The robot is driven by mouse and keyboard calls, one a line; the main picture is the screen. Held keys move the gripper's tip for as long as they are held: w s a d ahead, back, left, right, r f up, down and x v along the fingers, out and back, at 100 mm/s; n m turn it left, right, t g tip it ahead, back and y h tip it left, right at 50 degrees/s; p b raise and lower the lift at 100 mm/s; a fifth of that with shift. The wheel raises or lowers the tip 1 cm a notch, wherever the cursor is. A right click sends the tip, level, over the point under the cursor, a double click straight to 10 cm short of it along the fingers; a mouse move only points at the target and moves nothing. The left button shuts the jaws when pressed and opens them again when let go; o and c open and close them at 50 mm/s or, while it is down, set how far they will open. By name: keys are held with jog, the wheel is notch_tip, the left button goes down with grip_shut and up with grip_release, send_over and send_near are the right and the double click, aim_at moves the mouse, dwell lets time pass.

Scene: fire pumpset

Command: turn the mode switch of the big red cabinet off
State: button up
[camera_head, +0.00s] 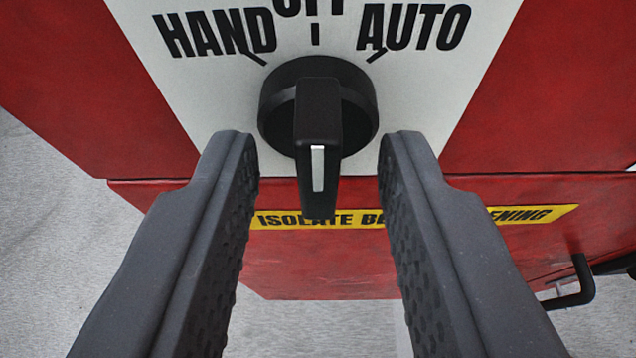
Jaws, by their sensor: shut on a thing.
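The black mode switch (318,115) sits on a white label plate (462,85) of the red cabinet (560,100). The plate reads HAND at left, AUTO at right and OFF at top centre, with OFF cut by the picture's upper edge. The switch's handle, with a white line on it, stands straight, in line with the OFF mark. My gripper (318,155) has one finger on each side of the switch. The fingertips are shut on its round body, and gaps show beside the narrow handle.
A yellow warning strip (530,215) lies on the red lower panel, partly hidden by the switch and my fingers. A black bent handle or pipe (585,280) sticks out at lower right. Grey floor (50,230) shows at left.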

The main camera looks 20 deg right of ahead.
jog(key=shift+a+r, duration=0.15)
jog(key=shift+r, duration=0.15)
jog(key=o, duration=0.5)
jog(key=shift+f, duration=0.1)
jog(key=shift+s, duration=0.1)
jog(key=v, duration=1.3)
jog(key=shift+s+b, duration=0.25)
jog(key=shift+b, duration=0.1)
jog(key=shift+a, duration=0.15)
